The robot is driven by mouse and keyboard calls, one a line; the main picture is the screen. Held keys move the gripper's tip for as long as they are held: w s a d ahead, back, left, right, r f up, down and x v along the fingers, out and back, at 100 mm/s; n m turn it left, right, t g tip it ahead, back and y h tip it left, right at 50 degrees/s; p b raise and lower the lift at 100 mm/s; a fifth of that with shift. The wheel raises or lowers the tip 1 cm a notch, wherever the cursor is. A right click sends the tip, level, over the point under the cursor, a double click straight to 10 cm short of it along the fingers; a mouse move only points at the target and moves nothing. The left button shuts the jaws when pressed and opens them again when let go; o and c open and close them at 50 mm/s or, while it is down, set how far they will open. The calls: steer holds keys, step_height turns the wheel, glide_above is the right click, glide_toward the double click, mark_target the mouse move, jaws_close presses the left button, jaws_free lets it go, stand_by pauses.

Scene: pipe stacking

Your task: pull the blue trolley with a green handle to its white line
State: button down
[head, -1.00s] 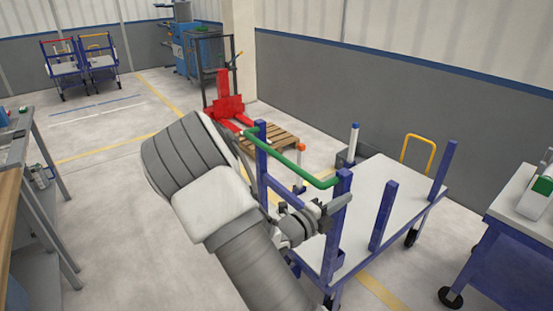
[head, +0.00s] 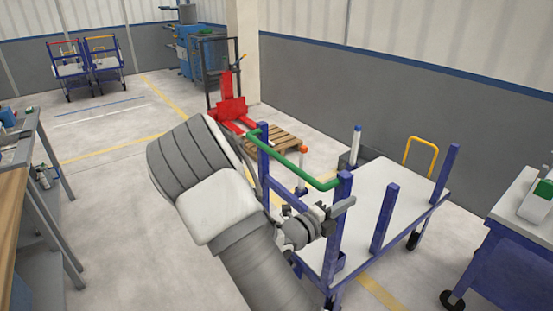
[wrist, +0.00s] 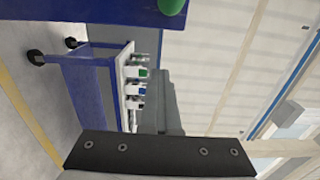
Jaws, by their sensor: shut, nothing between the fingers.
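The blue trolley with the white deck (head: 410,200) stands at the right of the head view. Its green handle (head: 292,163) joins two blue posts at the near end. My gripper (head: 343,207) is shut and empty, beside the right handle post and below the green handle; whether it touches the post I cannot tell. In the wrist view a blue post (wrist: 90,8) and the green handle end (wrist: 172,6) show at the top edge. A white line (head: 90,117) lies on the floor at the back left, with a blue line beyond it.
Two trolleys, one with a red handle (head: 61,43) and one with an orange handle (head: 100,40), stand at the far left. A red stacker (head: 232,105) and a wooden pallet (head: 285,138) are behind. A workbench (head: 40,170) is left; a blue cart (head: 500,265) is right. The middle-left floor is clear.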

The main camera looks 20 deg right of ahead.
steer(key=c, duration=1.6)
jaws_free()
steer(key=c, duration=0.6)
jaws_free()
steer(key=shift+c, duration=0.2)
steer(key=shift+a+r, duration=0.1)
